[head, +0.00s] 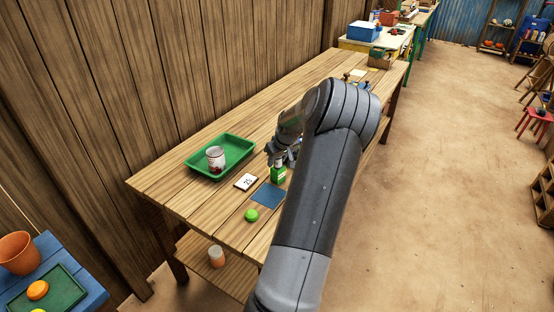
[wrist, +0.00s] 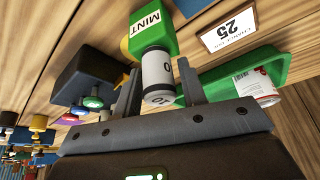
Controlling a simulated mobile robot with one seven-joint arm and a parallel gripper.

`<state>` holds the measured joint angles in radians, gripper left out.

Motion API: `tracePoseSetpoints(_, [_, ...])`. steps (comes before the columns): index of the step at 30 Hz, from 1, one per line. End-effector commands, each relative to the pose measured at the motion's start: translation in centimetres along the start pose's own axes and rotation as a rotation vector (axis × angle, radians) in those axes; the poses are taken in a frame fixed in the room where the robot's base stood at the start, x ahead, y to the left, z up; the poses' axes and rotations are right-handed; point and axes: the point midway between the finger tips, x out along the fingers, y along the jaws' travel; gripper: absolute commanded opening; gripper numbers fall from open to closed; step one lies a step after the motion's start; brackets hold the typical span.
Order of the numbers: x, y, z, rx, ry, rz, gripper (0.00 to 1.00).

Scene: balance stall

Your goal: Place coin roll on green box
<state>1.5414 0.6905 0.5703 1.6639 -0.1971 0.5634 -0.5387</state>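The green box (wrist: 153,32) bears a white "MINT" label and stands upright on the wooden table; it also shows in the head view (head: 278,174) just below my gripper (head: 284,157). The coin roll (wrist: 157,72), a pale cylinder with a dark band, stands at the green box's top, its far end appearing to meet it. My gripper (wrist: 160,82) has a finger on each side of the coin roll, with narrow gaps showing beside it, so it looks open. In the head view the coin roll is hidden by my gripper and arm.
A green tray (head: 191,161) holding a tin can (head: 215,158) lies to the left. A "25" card (head: 246,181), a blue mat (head: 268,195) and a lime-green round object (head: 251,215) lie near the green box. The wooden wall (head: 150,70) borders the table's back.

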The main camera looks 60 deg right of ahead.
Motion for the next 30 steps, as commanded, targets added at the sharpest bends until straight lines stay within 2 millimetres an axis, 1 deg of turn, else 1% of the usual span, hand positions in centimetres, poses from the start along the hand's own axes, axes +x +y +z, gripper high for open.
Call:
tracePoseSetpoints(1, [0.0,0.0,0.0,0.000,0.000,0.000,0.42])
tracePoseSetpoints(3, [0.0,0.0,0.0,0.000,0.000,0.000,0.48])
tracePoseSetpoints(4, [0.0,0.0,0.0,0.000,0.000,0.000,0.48])
tracePoseSetpoints(11, [-0.1,0.0,0.0,0.000,0.000,0.000,0.48])
tracePoseSetpoints(14, [-0.8,0.1,-0.1,0.000,0.000,0.002,0.48])
tracePoseSetpoints(17, [-2.2,0.1,-0.2,0.000,0.002,0.003,0.48])
tracePoseSetpoints(24, [-7.3,0.1,-0.1,0.001,0.002,0.004,0.48])
tracePoseSetpoints(30, [-10.7,0.1,-0.1,0.001,0.000,0.003,0.48])
